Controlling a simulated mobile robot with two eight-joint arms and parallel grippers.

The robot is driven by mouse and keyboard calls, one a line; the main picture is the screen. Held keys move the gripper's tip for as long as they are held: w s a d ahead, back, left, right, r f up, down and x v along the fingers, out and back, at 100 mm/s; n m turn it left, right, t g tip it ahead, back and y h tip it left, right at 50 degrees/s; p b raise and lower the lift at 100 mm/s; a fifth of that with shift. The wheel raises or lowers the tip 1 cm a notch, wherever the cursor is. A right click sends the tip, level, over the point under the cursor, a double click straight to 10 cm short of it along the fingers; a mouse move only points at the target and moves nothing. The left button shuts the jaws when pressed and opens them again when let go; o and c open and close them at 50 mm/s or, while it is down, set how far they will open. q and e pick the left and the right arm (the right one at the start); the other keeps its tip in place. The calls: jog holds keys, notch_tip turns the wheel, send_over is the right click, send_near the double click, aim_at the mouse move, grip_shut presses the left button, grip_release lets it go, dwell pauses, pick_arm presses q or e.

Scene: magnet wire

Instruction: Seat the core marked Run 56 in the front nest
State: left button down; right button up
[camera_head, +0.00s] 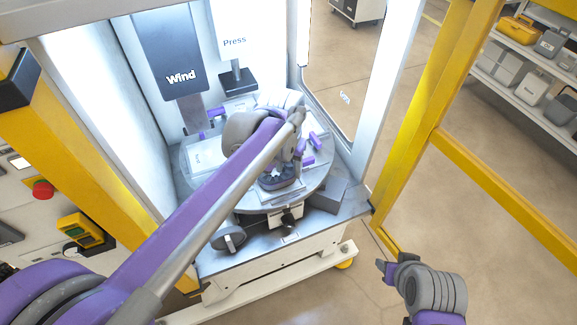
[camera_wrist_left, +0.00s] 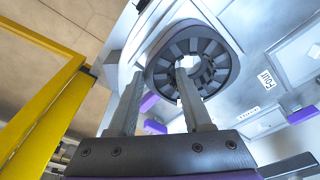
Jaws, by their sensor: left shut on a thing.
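A dark slotted ring core (camera_head: 277,181) sits at the front of the round turntable (camera_head: 240,203); the nest under it is mostly hidden. In the left wrist view the core (camera_wrist_left: 163,72) is large, with teeth around a bright star-shaped opening. My left gripper (camera_wrist_left: 160,95) is shut on its wall, one finger inside the ring and one outside. In the head view the left gripper (camera_head: 290,165) reaches down over the core from behind my arm. No Run 56 marking is readable. My right gripper (camera_head: 384,268) hangs at lower right, away from the machine; its jaw opening is unclear.
The turntable carries other stations with purple clamps (camera_head: 315,141) and white plates; a label reading Four (camera_wrist_left: 266,78) shows. The Wind unit (camera_head: 168,50) and Press unit (camera_head: 236,78) stand behind. A yellow frame (camera_head: 432,100) borders the right.

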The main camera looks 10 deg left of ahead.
pick_arm(q)
jog(key=shift+f+b, duration=0.5)
jog(key=shift+f, duration=0.4)
pick_arm(e)
jog(key=shift+s+f, duration=0.3)
jog(key=shift+f, duration=0.4)
pick_arm(q)
jog(key=shift+c, duration=1.3)
grip_release()
jog(key=shift+s+a+r+p, duration=0.15)
jog(key=shift+r+p, duration=0.45)
jog(key=shift+r, duration=0.65)
jog(key=shift+s+d+r+p, duration=0.1)
jog(key=shift+s+r+p, duration=0.15)
jog(key=shift+r+p, duration=0.7)
jog(key=shift+r+b, duration=0.25)
jog(key=shift+b, duration=0.1)
pick_arm(e)
jog(key=r, duration=0.1)
jog(key=w+r, duration=0.1)
jog(key=r, duration=0.1)
jog(key=shift+w+r, duration=0.25)
jog(key=shift+w, duration=0.15)
jog(key=shift+s, duration=0.1)
